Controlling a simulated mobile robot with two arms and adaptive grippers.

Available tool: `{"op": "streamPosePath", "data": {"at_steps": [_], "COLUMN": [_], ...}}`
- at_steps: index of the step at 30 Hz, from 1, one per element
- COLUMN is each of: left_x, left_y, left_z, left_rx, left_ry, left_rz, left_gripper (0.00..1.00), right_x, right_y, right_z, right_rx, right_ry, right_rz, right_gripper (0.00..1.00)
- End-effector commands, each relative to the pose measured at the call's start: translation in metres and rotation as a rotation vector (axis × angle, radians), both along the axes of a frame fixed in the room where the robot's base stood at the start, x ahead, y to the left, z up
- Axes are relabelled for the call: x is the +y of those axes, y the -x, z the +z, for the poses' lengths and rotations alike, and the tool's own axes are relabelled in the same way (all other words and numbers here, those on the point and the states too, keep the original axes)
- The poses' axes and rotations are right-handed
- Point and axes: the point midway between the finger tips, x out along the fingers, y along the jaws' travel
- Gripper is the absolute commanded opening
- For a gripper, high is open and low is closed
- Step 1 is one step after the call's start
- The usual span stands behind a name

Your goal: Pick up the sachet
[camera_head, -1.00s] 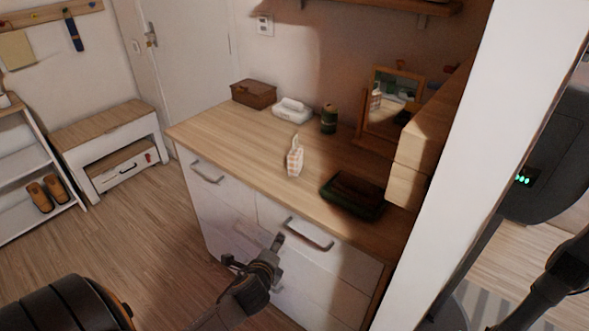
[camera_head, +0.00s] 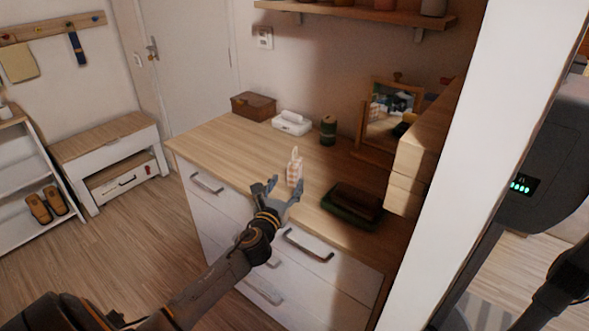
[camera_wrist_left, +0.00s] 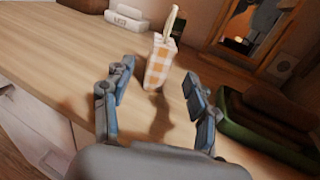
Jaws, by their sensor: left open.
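The sachet (camera_head: 294,172) is a small orange-and-white checked pouch with a pale tied top. It stands upright on the wooden dresser top (camera_head: 225,145). In the left wrist view the sachet (camera_wrist_left: 159,64) is ahead of and between the fingers, apart from both. My left gripper (camera_head: 283,188) is open and empty at the dresser's front edge, just in front of the sachet. Its two blue-grey fingers also show in the left wrist view (camera_wrist_left: 155,105). My right gripper is not in view.
A dark green tray (camera_head: 350,207) with a brown item lies right of the sachet. Behind are a green canister (camera_head: 328,131), a white tissue box (camera_head: 291,123), a brown box (camera_head: 253,105) and a mirror (camera_head: 388,112). The dresser's left part is clear.

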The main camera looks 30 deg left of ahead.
Motion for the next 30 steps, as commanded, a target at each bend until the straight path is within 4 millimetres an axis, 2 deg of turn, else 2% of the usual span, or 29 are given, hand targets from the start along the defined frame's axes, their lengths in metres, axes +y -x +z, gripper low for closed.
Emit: {"op": "streamPosePath", "data": {"at_steps": [3,11,18,22,28,29,30], "left_x": [0.005,0.011,0.022,0.023,0.024,0.024,0.024], "left_y": [-0.019,-0.038,-0.071,-0.079,-0.079,-0.079,-0.079], "left_z": [0.000,0.002,0.003,0.002,0.003,0.003,0.003], "left_rx": [-0.001,0.000,-0.002,0.001,0.000,0.000,0.000], "left_ry": [0.004,0.004,0.006,0.005,0.004,0.004,0.004], "left_rz": [0.001,0.001,0.001,0.000,0.000,0.000,0.000], "left_gripper": [0.58,0.58,0.58,0.58,0.58,0.54,0.46], "right_x": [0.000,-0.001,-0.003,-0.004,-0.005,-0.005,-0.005], "right_y": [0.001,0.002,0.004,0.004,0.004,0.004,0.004], "right_z": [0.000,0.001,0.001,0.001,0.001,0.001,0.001], "right_rx": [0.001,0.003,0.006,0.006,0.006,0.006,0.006], "right_ry": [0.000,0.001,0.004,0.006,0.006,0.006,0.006], "right_rz": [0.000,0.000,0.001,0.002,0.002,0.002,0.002], "right_gripper": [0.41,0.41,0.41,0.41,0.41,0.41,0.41]}}
